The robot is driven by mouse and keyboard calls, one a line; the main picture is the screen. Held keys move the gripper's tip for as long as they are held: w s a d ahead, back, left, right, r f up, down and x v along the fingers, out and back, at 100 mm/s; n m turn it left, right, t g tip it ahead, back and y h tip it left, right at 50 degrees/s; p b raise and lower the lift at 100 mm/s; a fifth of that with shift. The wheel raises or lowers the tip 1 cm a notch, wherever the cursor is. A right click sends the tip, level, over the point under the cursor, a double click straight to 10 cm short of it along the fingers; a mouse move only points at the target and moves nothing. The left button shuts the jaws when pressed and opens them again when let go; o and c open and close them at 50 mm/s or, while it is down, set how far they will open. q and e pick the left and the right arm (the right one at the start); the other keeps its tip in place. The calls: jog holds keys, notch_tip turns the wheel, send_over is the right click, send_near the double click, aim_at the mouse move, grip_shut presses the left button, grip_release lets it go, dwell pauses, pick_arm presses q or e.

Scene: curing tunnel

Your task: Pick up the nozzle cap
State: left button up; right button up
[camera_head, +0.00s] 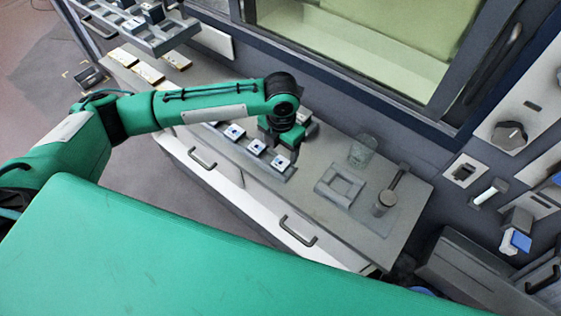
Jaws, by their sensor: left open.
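My left arm reaches in from the left over the grey counter (325,216). My left gripper (277,141) points down, open, above the far edge of a strip tray (243,158) that holds several small white and blue pieces. A small light object (304,116) shows just behind the gripper, partly hidden by it. I cannot tell for sure which thing is the nozzle cap. My right gripper is out of view.
A clear beaker (362,151) and a grey square frame (339,185) stand on the counter right of the gripper. A raised rack (150,30) is at upper left. A windowed tunnel wall (345,55) rises behind. The counter front between tray and frame is clear.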

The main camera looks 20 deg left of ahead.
aim_at(282, 161)
pick_arm(q)
jog(key=shift+f, duration=0.6)
jog(key=shift+w+f+p, duration=0.1)
jog(key=shift+f+p, duration=0.2)
jog(key=shift+p, duration=0.15)
jog(key=f, duration=0.1)
jog(key=f+p, duration=0.1)
jog(key=f, duration=0.1)
jog(key=shift+w+f+p, duration=0.25)
jog(key=shift+w+p, duration=0.05)
jog(key=shift+p, duration=0.1)
jog(key=shift+f, duration=0.5)
jog(key=c, duration=1)
jog(key=shift+c, duration=0.4)
jog(key=shift+r, duration=0.1)
